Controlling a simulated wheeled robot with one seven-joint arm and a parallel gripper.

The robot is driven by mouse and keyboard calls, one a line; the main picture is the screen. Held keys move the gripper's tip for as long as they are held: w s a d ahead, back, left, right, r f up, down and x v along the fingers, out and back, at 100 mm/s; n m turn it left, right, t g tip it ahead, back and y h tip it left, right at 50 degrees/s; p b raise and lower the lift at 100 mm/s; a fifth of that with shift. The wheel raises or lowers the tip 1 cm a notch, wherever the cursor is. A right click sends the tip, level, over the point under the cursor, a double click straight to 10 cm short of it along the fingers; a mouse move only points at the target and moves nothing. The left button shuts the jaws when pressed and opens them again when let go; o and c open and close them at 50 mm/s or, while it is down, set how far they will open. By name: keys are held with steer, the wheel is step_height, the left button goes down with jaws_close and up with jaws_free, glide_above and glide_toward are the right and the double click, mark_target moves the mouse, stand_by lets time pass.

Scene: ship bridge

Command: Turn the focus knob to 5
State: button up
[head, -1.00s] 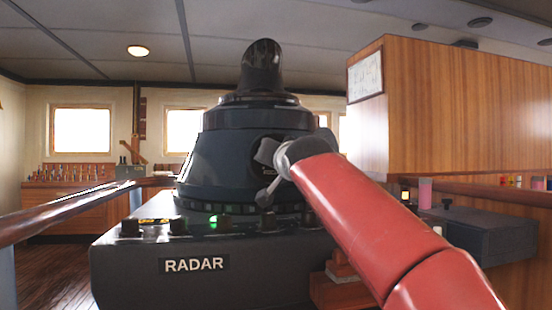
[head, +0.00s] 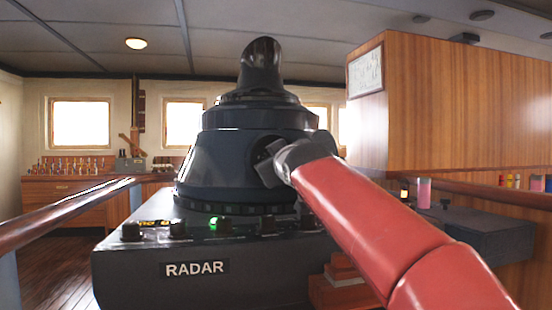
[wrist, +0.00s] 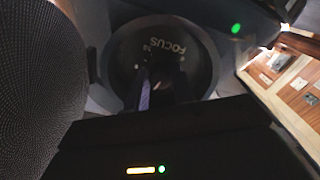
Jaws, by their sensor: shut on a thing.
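The dark radar housing (head: 225,165) stands on a grey console marked RADAR. In the wrist view, a round recess (wrist: 205,60) in it holds a dial face (wrist: 150,50) lettered FOCUS, with small marks; one seems to read 10. The dark focus knob (wrist: 163,75) is at the dial's middle, mostly hidden. My gripper (head: 264,164) reaches into the recess from the right and is shut on the knob. The fingers also show dimly in the wrist view (wrist: 160,94). The knob's exact setting is too dark to read.
Several small knobs (head: 178,228) and a lit green light (head: 222,224) line the console below. A wooden cabinet (head: 460,110) stands to the right, with a grey box (head: 480,235) under it. A wooden rail (head: 70,208) runs along the left.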

steer(key=shift+n+p, duration=0.3)
steer(key=shift+n, duration=1)
steer(key=o, duration=1)
steer(key=b+v, duration=0.2)
steer(key=v, duration=0.5)
steer(key=shift+s, duration=0.4)
steer(key=shift+d, duration=0.1)
